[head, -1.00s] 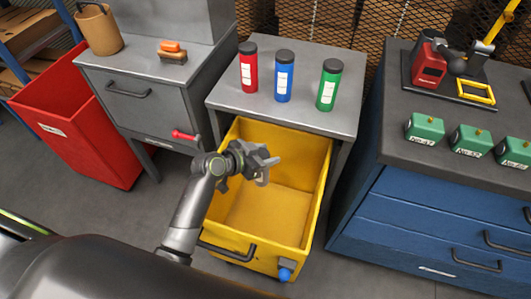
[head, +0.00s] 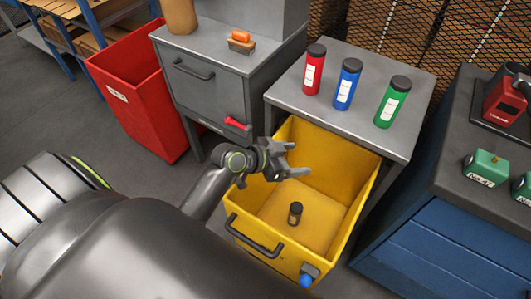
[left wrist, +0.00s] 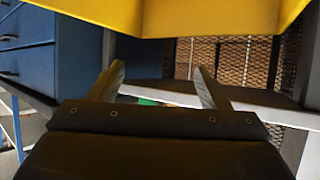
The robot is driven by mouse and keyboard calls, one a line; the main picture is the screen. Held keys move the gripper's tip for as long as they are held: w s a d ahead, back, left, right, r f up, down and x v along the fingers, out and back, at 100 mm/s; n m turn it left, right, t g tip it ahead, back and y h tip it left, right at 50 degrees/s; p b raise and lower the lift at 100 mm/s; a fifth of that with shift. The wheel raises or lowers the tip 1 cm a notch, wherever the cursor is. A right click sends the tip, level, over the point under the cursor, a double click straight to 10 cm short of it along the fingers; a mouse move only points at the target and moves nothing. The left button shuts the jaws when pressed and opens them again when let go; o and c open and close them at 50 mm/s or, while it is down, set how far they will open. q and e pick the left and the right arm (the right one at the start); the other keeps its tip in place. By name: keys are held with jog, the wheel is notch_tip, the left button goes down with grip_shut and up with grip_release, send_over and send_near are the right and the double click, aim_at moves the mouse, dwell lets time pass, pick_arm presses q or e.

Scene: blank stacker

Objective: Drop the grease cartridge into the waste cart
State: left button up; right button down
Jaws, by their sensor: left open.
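A small dark cylinder with a black cap and a label, which looks like the grease cartridge (head: 295,213), rests on the floor of the yellow cart (head: 335,150). It appears to stand upright or lean slightly. My left gripper (head: 296,160) is open and empty above the cart's left part, apart from the cylinder. In the left wrist view its two fingers (left wrist: 160,84) are spread with nothing between them, and the yellow cart wall (left wrist: 215,17) crosses the top. The cylinder is not visible in the wrist view. My right gripper is not in view.
Red (head: 314,69), blue (head: 347,84) and green (head: 393,102) canisters stand on the grey table (head: 420,85) behind the cart. A red bin (head: 133,85) stands at left beside a grey cabinet (head: 205,90). A blue drawer unit (head: 400,245) is at right.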

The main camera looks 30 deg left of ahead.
pick_arm(q)
jog(key=v, duration=1)
jog(key=shift+s, duration=0.2)
